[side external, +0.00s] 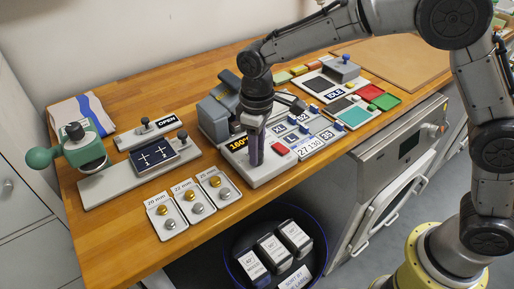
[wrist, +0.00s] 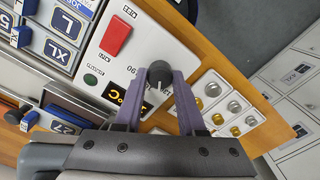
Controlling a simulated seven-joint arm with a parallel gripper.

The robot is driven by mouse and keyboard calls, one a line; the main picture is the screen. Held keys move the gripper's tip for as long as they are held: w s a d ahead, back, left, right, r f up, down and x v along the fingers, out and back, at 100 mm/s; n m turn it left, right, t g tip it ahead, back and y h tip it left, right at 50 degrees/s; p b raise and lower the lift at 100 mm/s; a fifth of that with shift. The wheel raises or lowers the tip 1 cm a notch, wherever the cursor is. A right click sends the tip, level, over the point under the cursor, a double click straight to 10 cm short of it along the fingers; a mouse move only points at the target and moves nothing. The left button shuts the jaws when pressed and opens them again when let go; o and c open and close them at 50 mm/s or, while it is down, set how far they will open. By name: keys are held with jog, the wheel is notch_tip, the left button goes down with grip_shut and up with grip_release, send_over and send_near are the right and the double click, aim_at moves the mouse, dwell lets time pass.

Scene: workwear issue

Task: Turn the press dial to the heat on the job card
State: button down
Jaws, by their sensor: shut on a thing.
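My gripper (side external: 256,162) points down at the front of the grey press (side external: 216,112). In the wrist view its purple fingers (wrist: 158,84) stand on both sides of the dark round press dial (wrist: 159,72), which has a pale pointer line, and are shut on it. The dial is hidden behind the fingers in the side view. The black display (side external: 238,144) beside it shows yellow digits that look like 160; a finger partly covers it in the wrist view. I cannot tell for sure which card is the job card; one white label (side external: 311,146) seems to read "27 130".
A red button (wrist: 115,36) and a green dot (wrist: 91,79) sit on the press panel near the dial. Size labels (side external: 292,125) lie to its right in the side view. Trays with round pieces (side external: 193,197) lie front left. A dark bin (side external: 275,255) with labelled blocks stands below.

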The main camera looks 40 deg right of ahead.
jog(key=shift+n, duration=1.2)
jog(key=c, duration=0.5)
grip_release()
notch_tip(320, 180, up, 14)
jog(key=shift+d+f, duration=0.1)
